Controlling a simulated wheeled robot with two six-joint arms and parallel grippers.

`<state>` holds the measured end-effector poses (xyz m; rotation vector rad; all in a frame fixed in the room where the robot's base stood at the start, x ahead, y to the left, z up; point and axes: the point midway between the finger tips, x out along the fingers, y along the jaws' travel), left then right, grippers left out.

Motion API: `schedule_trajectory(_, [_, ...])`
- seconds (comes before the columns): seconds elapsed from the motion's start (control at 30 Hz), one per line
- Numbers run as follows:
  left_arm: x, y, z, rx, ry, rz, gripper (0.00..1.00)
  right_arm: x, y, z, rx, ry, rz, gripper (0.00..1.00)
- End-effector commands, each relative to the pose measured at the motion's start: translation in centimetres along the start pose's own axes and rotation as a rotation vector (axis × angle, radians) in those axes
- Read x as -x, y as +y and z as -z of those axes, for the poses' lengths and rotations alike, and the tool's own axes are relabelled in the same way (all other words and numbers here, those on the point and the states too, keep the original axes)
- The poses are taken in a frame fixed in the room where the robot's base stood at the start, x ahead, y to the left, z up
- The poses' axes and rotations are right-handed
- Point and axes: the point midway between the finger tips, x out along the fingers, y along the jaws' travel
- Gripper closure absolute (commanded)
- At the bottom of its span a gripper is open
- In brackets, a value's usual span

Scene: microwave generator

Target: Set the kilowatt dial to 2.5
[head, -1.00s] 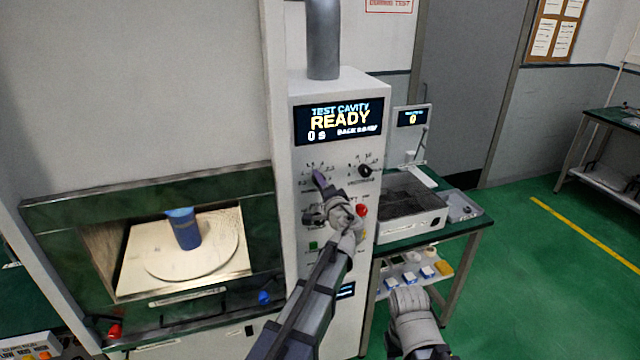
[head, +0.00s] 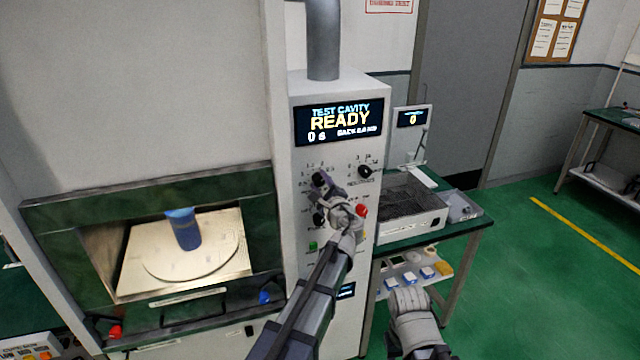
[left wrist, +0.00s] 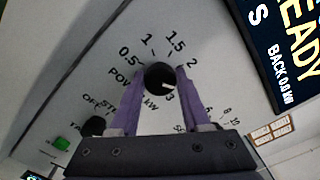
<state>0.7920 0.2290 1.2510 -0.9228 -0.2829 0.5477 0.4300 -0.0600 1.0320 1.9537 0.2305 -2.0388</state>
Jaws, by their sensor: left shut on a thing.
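The kilowatt dial is a round black knob (left wrist: 160,77) on the pale panel, with 0.5, 1, 1.5, 2 and 3 legible around it. My left gripper (left wrist: 162,84) has a purple finger on each side of the knob and is shut on it. The dial's white mark points to the lower right, near the 3; the right finger covers the scale around 2.5. In the head view my left gripper (head: 322,184) covers most of this dial at the panel's upper left. Part of my right arm shows at the bottom, but its fingers do not.
A second black knob (head: 365,171) is to the right of the dial, and another (head: 319,217) is below. A red button (head: 361,210) and a green button (head: 313,245) are lower. The display (head: 338,122) reads READY. A blue cup (head: 183,229) stands in the open cavity.

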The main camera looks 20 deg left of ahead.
Motion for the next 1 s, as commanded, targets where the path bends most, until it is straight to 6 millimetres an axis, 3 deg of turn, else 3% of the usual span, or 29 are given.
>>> schedule_trajectory(0.4, [0.10,0.06,0.05,-0.149,0.002,-0.002,1.00,-0.02,0.00,0.00,0.000,0.000,0.000,0.50])
schedule_trajectory(0.93, [0.12,0.08,0.05,-0.164,0.002,-0.002,1.00,-0.03,0.00,0.00,0.000,0.000,0.000,0.50])
schedule_trajectory(0.97, [0.13,0.08,0.04,-0.164,0.002,-0.002,0.50,-0.03,0.00,0.00,0.000,0.000,0.000,0.50])
schedule_trajectory(1.0, [0.12,0.08,0.04,-0.164,0.002,-0.002,0.45,-0.03,0.00,0.00,0.000,0.000,0.000,0.50])
